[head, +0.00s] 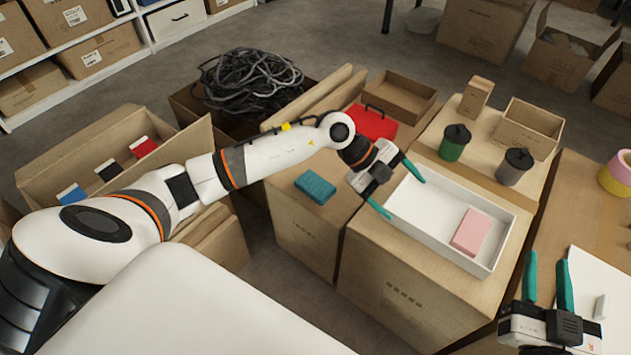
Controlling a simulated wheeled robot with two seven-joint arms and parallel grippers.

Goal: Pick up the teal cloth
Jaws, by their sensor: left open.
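The teal cloth (315,187) is a small folded block lying flat on top of a closed brown carton (292,222), left of my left gripper. My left gripper (405,199) has teal fingers spread wide with nothing between them. It is over the left end of a white tray, to the right of the cloth and apart from it. My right gripper (546,258) is at the lower right, its fingers apart and empty, far from the cloth.
The white tray (497,262) holds a pink folded cloth (470,232). A red box (373,122) sits behind the teal cloth. Green (454,144) and grey (514,167) lidded cups stand at the right. An open carton (190,103) with cables is at the back left.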

